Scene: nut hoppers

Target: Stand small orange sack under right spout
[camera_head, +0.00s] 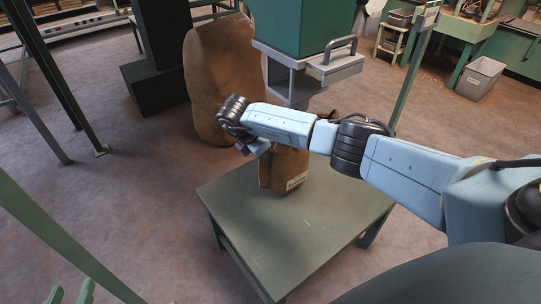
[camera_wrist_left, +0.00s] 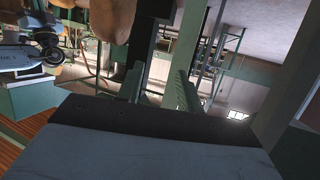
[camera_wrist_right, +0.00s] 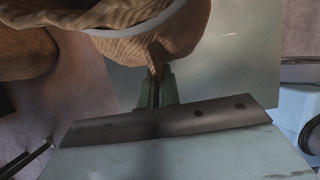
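The small sack (camera_head: 285,168), orange-brown with a pale label, stands roughly upright on the green table, below the grey spout (camera_head: 290,82). My arm hides part of its top. My right gripper (camera_head: 262,150) is at the sack's upper left side. In the right wrist view, the green fingers (camera_wrist_right: 158,90) are closed together on a fold of the brown cloth (camera_wrist_right: 140,48), below a pale rim. My left gripper (camera_head: 72,293) is at the lower left corner of the head view, away from the sack. In the left wrist view its fingers (camera_wrist_left: 160,88) are apart with nothing between them.
The green table (camera_head: 300,240) is bare in front of the sack. A green hopper (camera_head: 300,22) with a handled grey outlet hangs above. A large brown sack (camera_head: 212,90) stands behind to the left, near a dark post (camera_head: 165,40). Green frame posts stand at the left.

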